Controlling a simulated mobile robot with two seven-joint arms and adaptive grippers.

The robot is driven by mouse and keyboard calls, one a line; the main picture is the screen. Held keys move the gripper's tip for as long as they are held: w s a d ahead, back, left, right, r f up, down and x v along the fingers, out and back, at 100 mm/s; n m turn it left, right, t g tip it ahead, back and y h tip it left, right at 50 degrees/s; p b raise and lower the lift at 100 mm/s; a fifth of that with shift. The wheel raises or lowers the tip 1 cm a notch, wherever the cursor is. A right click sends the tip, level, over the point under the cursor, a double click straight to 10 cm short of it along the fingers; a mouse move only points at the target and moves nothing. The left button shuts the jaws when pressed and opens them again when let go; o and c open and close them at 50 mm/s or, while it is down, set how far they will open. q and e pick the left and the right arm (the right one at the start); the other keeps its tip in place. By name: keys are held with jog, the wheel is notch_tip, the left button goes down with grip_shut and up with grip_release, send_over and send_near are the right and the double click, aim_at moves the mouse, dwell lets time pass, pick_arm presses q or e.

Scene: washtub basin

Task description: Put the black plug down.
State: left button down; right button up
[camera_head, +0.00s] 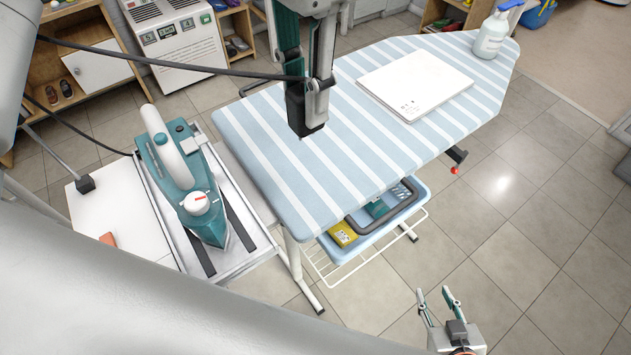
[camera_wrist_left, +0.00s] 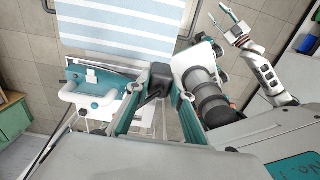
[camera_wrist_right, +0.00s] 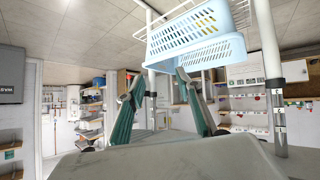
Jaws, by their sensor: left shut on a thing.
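My left gripper (camera_head: 308,85) hangs down over the ironing board (camera_head: 345,160) and is shut on the black plug (camera_head: 306,118). The plug is a dark block pointing down; a black cable runs from it to the left. In the left wrist view the plug (camera_wrist_left: 160,78) sits between the fingertips of my left gripper (camera_wrist_left: 158,92). The gap between plug and board is hard to judge. My right gripper (camera_head: 440,305) is open and empty low at the bottom right, and shows in the right wrist view (camera_wrist_right: 162,95).
A teal and white iron (camera_head: 185,180) stands on a metal rest (camera_head: 255,250) beside the board. A black block (camera_head: 85,184) sits on the white surface to its left. A blue basket (camera_head: 350,250) hangs below.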

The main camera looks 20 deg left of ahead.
pick_arm(q)
notch_tip(320, 180, down, 20)
jog(key=shift+s+f+b, duration=0.1)
jog(key=shift+b, duration=0.8)
jog(key=c, duration=1.8)
grip_release()
jog(key=shift+r, duration=0.2)
notch_tip(320, 180, up, 12)
jog(key=shift+r+p, duration=0.15)
jog(key=shift+p, duration=0.35)
jog(key=shift+s, duration=0.1)
